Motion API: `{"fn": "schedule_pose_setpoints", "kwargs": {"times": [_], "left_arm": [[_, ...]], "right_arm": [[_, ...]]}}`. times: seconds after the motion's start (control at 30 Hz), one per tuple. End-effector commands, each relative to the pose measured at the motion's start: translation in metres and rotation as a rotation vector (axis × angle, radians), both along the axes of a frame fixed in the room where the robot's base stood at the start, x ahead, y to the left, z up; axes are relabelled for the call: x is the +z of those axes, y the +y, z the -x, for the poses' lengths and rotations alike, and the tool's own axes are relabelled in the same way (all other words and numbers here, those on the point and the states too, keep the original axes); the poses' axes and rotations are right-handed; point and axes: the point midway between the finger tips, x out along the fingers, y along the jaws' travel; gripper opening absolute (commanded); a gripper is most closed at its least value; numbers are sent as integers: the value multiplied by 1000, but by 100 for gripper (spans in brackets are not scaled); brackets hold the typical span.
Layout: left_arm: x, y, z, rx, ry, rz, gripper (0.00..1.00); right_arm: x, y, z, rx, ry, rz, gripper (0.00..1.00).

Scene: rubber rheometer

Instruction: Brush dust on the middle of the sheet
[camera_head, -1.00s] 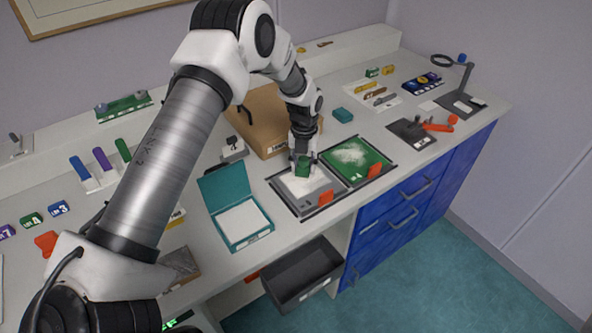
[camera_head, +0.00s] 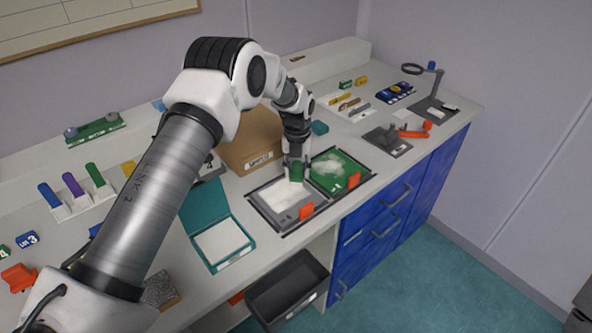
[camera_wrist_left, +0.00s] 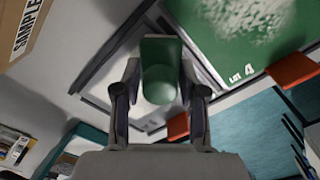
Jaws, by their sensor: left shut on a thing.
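My left gripper (camera_head: 296,155) is shut on a green block-like tool (camera_head: 296,172), probably the brush. In the left wrist view, the green tool (camera_wrist_left: 160,70) sits between the two fingers. The tool is over the back right part of a grey-framed tray (camera_head: 268,212) with a pale, white-covered surface. I cannot tell whether it touches the surface. Right beside it lies a green sheet (camera_head: 347,178) in a dark frame, with a white dust patch on its middle. The wrist view shows this green sheet (camera_wrist_left: 205,45) marked "LOT 4". My right gripper is not in view.
A cardboard box (camera_head: 250,145) stands behind the pale tray. An open teal box (camera_head: 222,262) with a white inside is to its left. Orange tabs (camera_head: 306,211) stand at the front edges of the trays. A dark open drawer or bin (camera_head: 290,290) is below the counter's front edge.

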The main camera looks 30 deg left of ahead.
Motion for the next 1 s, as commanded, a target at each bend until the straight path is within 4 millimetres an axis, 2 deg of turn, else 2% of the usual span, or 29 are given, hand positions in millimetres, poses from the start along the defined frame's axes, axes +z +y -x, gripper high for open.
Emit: {"fn": "schedule_pose_setpoints", "kwargs": {"times": [0.43, 0.53, 0.8, 1.0], "left_arm": [[55, 0, 0, 0, -1, 0, 13], [61, 0, 0, 0, -1, 0, 13], [60, 0, 0, 0, -1, 0, 13], [81, 0, 0, 0, -2, 0, 13]], "right_arm": [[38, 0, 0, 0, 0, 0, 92], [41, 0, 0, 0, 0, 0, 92], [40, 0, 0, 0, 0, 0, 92], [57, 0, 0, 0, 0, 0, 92]]}}
